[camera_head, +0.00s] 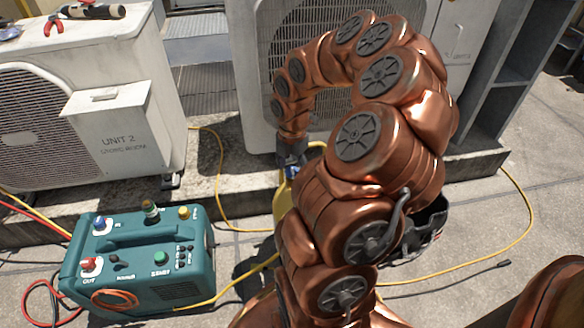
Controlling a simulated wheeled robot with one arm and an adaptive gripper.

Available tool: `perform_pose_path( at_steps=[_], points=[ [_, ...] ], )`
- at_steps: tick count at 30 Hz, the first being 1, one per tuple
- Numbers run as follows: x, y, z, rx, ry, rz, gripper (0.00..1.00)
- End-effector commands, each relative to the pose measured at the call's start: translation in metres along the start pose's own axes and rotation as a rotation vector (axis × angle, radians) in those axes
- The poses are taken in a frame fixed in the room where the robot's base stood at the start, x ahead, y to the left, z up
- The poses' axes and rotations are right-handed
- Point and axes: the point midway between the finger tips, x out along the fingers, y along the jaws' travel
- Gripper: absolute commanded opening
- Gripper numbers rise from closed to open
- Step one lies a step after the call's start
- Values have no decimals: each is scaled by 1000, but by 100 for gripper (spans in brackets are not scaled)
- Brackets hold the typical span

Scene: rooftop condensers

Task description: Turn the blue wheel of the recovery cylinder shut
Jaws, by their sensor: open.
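A yellow cylinder (281,207) stands on the ground at the middle of the view, mostly hidden behind my copper-coloured arm. A small patch of blue (292,173) shows at its top, likely the blue wheel; most of it is covered. My gripper (291,163) points down right over the cylinder's top, at the blue patch. Its jaws are open, but the fingers are small and dark here. I cannot tell whether they touch the wheel or stand around it.
A teal recovery machine (140,262) with knobs and hoses stands at lower left. Condenser Unit 2 (110,150) is behind it, with tools on top. Another condenser (262,75) stands behind my arm. A yellow hose (515,225) crosses the floor at right. A dark bag (430,225) is partly hidden.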

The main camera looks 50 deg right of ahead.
Motion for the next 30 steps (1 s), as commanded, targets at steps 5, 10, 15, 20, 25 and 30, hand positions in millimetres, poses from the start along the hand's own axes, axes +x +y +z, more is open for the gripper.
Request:
perform_pose_path(
  at_steps=[5, 10, 15, 20, 25, 30],
  points=[
    [0, 0, 0, 0, 0, 0, 50],
    [0, 0, 0, 0, 0, 0, 32],
    [0, 0, 0, 0, 0, 0, 14],
    [0, 0, 0, 0, 1, 0, 3],
    [-1, 0, 0, 16, 1, 0, 3],
    [-1, 0, 0, 78, 1, 0, 3]
  ],
)
